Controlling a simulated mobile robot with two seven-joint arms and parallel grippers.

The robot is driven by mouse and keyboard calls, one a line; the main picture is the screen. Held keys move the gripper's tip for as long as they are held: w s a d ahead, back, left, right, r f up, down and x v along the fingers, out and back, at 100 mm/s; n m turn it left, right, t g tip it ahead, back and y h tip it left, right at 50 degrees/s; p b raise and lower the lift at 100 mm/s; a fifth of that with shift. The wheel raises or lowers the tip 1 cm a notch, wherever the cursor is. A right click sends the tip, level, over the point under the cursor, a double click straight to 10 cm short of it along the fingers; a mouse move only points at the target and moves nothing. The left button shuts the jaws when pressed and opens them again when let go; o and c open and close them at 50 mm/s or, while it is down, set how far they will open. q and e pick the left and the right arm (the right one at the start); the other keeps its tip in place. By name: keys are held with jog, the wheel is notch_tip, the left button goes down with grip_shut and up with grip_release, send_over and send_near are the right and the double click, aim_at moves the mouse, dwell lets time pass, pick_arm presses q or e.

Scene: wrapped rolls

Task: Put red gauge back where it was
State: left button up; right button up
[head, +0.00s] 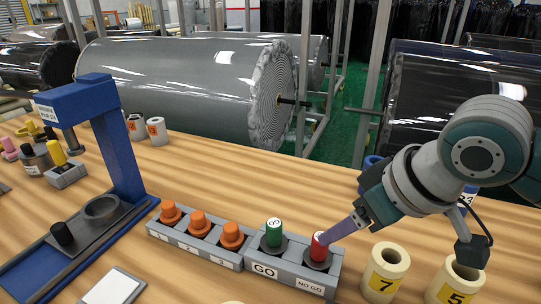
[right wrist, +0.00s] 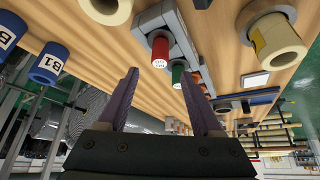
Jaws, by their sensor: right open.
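The red gauge (head: 319,246) stands upright in the NO GO place of the grey gauge holder (head: 265,270). The green gauge (head: 273,232) stands beside it in the GO place. My right gripper (head: 334,234) is open, its purple fingertips close to the red gauge's upper part from the right. In the right wrist view the red gauge (right wrist: 160,52) shows ahead of the gap between the open fingers (right wrist: 161,80), with the green gauge (right wrist: 178,72) just behind. I cannot tell whether a finger touches the red gauge. My left gripper is not in view.
Orange-topped plugs (head: 198,222) stand in numbered places left of the gauges. A blue stand (head: 120,150) is further left. Cream rings marked 7 (head: 384,270) and 5 (head: 456,287) stand at right beneath my right arm. Wrapped rolls (head: 180,80) lie behind the table.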

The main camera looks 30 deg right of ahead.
jog(key=s+a+r+g, duration=0.1)
jog(key=s+a, duration=0.2)
jog(key=s, duration=0.5)
jog(key=s+a+g, duration=0.1)
jog(key=s+a, duration=0.2)
jog(key=s, duration=0.5)
jog(key=shift+s+a+r+n+h, duration=0.3)
jog(key=shift+a+r, duration=0.05)
jog(key=shift+a, duration=0.05)
